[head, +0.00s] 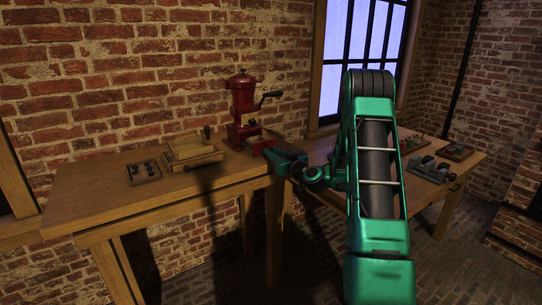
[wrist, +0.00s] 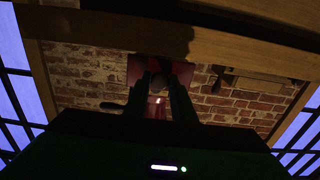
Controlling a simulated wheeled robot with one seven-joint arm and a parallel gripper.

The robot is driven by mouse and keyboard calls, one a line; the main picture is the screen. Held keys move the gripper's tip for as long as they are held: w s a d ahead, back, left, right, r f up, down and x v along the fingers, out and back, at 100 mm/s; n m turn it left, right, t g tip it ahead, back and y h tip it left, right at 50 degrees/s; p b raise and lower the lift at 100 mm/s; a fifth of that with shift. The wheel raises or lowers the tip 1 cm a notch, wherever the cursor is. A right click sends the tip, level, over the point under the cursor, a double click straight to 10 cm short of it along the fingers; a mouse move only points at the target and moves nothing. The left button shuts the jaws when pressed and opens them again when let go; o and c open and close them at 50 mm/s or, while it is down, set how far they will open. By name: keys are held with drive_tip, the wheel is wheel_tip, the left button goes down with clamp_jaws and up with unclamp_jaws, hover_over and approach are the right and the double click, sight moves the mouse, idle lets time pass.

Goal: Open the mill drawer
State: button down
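The red mill (head: 243,103) stands upright at the right end of the long wooden table, with a dark crank handle (head: 271,95) out to its right. My gripper (head: 268,151) is at the mill's lower front, reaching in from the right. In the wrist view the mill's red body (wrist: 138,66) shows beyond my two dark fingers. A round dark knob (wrist: 157,81) sits between the fingertips (wrist: 158,88). The fingers stand apart around the knob; whether they touch it is too dark to tell. The drawer front is mostly hidden by my gripper.
A wooden box (head: 193,155) and a small tray with dark pieces (head: 143,172) stand left of the mill on the table (head: 110,210). A second table (head: 322,150) at the right holds several small trays. The brick wall is close behind the mill.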

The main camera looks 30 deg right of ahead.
drive_tip(key=c, duration=1.5)
unclamp_jaws()
drive_tip(key=shift+d, duration=0.1)
drive_tip(key=s, duration=1)
drive_tip(key=shift+s, duration=0.35)
